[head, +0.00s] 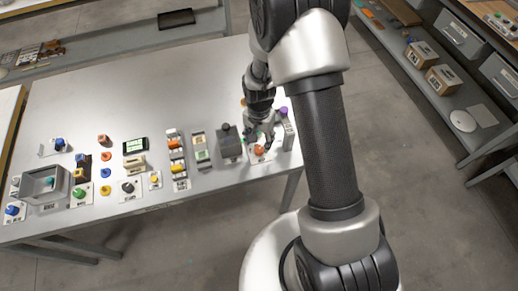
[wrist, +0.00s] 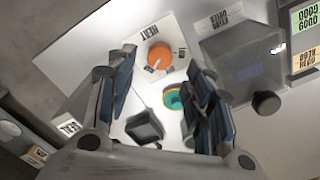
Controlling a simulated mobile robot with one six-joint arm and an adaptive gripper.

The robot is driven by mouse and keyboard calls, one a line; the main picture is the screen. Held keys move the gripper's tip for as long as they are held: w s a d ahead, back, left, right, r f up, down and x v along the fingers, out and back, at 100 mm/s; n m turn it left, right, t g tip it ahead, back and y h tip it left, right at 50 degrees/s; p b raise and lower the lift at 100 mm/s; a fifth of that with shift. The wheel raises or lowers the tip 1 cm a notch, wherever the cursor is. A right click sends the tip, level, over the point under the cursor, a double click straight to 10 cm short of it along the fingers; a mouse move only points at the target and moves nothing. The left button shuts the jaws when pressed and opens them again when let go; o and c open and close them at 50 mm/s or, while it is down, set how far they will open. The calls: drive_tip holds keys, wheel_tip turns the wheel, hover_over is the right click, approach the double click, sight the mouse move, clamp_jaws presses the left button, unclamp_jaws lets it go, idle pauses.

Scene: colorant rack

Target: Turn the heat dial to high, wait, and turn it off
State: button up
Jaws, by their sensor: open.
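The heat dial is an orange round knob (wrist: 159,56) with a pale pointer, on a white plate labelled HEAT (wrist: 143,38) in the wrist view. In the head view the orange knob (head: 260,150) is near the table's front right edge. My gripper (wrist: 155,90) is open, its fingers spread on both sides below the dial in the wrist view. The dial appears between and beyond the fingertips, and nothing is held. In the head view my gripper (head: 260,132) is just above and behind the dial. I cannot read the pointer's setting.
A grey box (wrist: 240,65) with a dark knob stands right of the dial in the wrist view. A teal ring (wrist: 174,98) and a dark block (wrist: 145,127) lie near the fingers. In the head view, several coloured knobs and a grey bin (head: 45,183) line the table's left; the table's back is clear.

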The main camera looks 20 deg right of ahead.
sight(259, 149)
wheel_tip(259, 149, down, 6)
drive_tip(key=shift+r+b, duration=0.1)
drive_tip(key=shift+b, duration=0.45)
drive_tip(key=shift+c, duration=0.3)
drive_tip(key=c, duration=1)
drive_tip(key=shift+n, duration=0.3)
drive_tip(key=n, duration=0.5)
drive_tip(key=shift+b, duration=0.3)
drive_tip(key=n, duration=0.6)
